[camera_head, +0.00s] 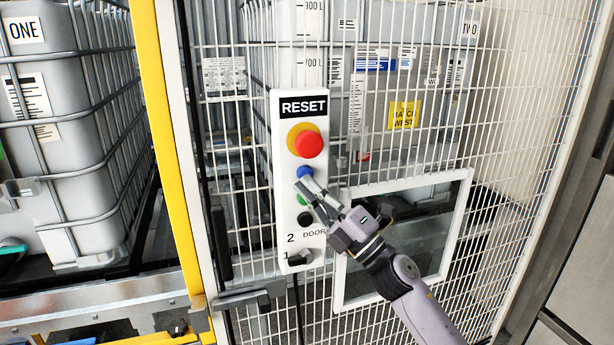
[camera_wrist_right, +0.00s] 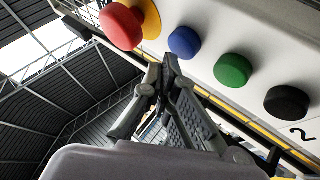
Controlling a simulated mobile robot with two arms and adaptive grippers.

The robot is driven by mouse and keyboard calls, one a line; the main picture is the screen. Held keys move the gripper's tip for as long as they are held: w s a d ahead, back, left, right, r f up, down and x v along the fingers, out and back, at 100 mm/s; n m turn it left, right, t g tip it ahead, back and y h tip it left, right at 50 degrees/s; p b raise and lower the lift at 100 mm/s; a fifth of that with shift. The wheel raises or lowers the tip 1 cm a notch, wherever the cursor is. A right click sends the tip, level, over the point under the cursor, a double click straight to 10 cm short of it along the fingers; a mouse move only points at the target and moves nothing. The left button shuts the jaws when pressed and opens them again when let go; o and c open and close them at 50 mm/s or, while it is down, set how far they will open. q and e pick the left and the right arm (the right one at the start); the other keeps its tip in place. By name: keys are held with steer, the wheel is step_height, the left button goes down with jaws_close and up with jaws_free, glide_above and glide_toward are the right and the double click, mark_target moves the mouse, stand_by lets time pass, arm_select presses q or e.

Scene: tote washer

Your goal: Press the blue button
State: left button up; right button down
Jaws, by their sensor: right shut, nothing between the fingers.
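The blue button (camera_head: 305,172) is on a white control panel (camera_head: 285,230) labelled RESET, below the large red button (camera_head: 308,144) on its yellow base and above the green button (camera_head: 301,200). My right gripper (camera_head: 304,185) is shut and empty, its fingertips just below the blue button in the head view. In the right wrist view the blue button (camera_wrist_right: 184,42) is up and right of the closed fingertips (camera_wrist_right: 165,68). My left gripper is not in view.
A black button (camera_head: 305,218) and a switch (camera_head: 299,257) sit lower on the panel. White mesh fencing (camera_head: 236,150) surrounds the panel, with a framed window (camera_head: 366,297) to its right. A yellow post (camera_head: 172,150) and caged tank (camera_head: 75,160) stand left.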

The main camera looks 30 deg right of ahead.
steer(key=shift+w, duration=0.1)
stand_by(0.3)
steer(key=shift+w+d, duration=0.1)
steer(key=shift+w, duration=0.45)
stand_by(0.4)
steer(key=shift+s, duration=0.65)
steer(key=s+a, duration=0.1)
steer(key=s, duration=0.5)
steer(key=shift+a, duration=0.3)
steer(key=shift+w, duration=0.1)
stand_by(0.6)
